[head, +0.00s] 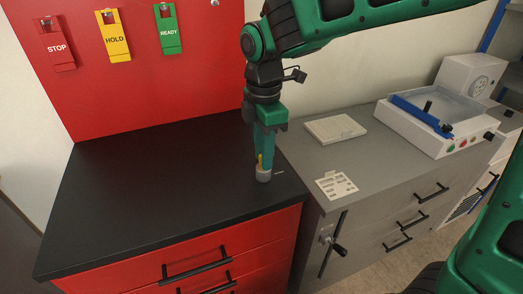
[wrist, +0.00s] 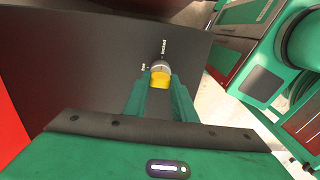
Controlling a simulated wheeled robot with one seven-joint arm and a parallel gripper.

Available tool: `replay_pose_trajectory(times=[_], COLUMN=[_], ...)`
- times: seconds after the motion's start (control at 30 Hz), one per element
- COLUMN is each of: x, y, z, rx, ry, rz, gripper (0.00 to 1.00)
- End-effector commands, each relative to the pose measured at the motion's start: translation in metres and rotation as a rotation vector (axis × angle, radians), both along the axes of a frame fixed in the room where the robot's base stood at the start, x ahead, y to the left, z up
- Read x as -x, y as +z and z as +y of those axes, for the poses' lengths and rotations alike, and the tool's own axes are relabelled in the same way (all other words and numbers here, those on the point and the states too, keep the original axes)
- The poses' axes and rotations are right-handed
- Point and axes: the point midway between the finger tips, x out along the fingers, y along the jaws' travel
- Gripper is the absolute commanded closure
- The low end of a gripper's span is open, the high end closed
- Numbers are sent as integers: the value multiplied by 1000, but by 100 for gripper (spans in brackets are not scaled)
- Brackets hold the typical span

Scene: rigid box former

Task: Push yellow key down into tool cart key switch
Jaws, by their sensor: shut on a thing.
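The yellow key (head: 260,161) is held upright between the fingers of my gripper (head: 264,155). In the wrist view the yellow key (wrist: 161,82) shows between the two green fingertips (wrist: 161,90). The key switch (head: 264,174) is a small grey cylinder standing on the black top of the red tool cart (head: 150,185). The key is right at the top of the switch. The wrist view shows the switch's grey ring (wrist: 160,66) just beyond the key, with small white labels beside it. The fingers hide much of the key, and I cannot tell how deep it sits.
A red board with STOP (head: 57,47), HOLD (head: 115,40) and READY (head: 168,33) tags stands behind the cart. A grey cabinet to the right bears a white card (head: 336,186), a flat pale block (head: 335,129) and a white machine (head: 435,120). The cart top's left is clear.

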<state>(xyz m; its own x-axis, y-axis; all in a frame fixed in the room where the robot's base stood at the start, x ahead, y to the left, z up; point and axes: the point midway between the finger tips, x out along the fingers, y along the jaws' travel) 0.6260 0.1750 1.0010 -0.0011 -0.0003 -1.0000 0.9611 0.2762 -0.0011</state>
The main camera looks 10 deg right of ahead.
Motion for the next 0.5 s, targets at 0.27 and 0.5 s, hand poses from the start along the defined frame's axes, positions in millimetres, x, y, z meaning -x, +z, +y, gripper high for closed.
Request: replay_pose_trajectory(times=[0.27, 0.5], x=[0, 0], y=[-2, -1], z=[0, 0], rx=[0, 0], ry=[0, 0], rz=[0, 0], gripper=[54, 54])
